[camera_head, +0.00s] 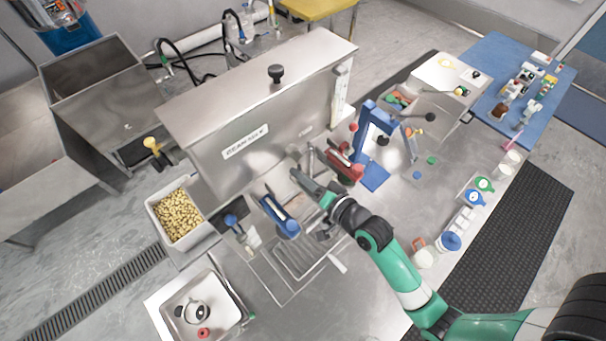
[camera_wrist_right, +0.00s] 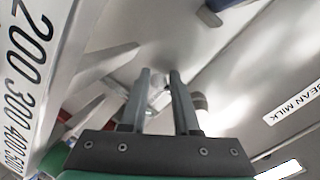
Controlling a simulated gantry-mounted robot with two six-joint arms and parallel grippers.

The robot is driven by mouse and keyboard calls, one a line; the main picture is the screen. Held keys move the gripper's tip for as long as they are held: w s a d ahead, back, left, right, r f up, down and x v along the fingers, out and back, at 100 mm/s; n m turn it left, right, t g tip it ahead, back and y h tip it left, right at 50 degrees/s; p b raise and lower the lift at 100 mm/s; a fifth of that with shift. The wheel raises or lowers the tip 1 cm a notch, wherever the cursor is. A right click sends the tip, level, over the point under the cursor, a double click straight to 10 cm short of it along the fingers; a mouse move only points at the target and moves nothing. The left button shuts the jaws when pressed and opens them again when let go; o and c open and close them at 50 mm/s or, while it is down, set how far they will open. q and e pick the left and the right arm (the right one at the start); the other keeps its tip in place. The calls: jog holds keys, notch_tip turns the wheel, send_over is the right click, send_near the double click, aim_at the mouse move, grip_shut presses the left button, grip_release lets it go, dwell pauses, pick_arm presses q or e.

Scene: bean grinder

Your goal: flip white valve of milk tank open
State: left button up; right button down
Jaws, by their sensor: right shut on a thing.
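The milk tank (camera_head: 245,165) is a large steel box labelled BEAN MILK, with a black knob on its lid. Its steel wall (camera_wrist_right: 240,75) and label also fill the right of the right wrist view. My right gripper (camera_head: 302,180) reaches in from the lower right to the front of the tank. In the right wrist view its two grey fingers (camera_wrist_right: 160,78) are close together on a small whitish part, which looks like the white valve (camera_wrist_right: 159,82). The fingers hide most of the valve. In the head view I cannot make out the valve. My left gripper is not in view.
A steel drip tray (camera_head: 298,258) and a blue-handled item (camera_head: 280,214) lie below the gripper. A red device (camera_head: 345,163) and a blue stand (camera_head: 372,170) stand close on its right. A bin of beans (camera_head: 178,215) is at the left.

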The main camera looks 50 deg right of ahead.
jog(key=shift+w+r, duration=0.1)
jog(key=shift+r, duration=0.3)
jog(key=c, duration=0.6)
grip_release()
jog(key=shift+d, duration=0.2)
jog(key=shift+c, duration=0.2)
jog(key=shift+f, duration=0.15)
jog(key=shift+a, duration=0.1)
jog(key=b+v, duration=0.1)
jog(key=v, duration=1)
jog(key=shift+s, duration=0.35)
jog(key=shift+c, duration=0.2)
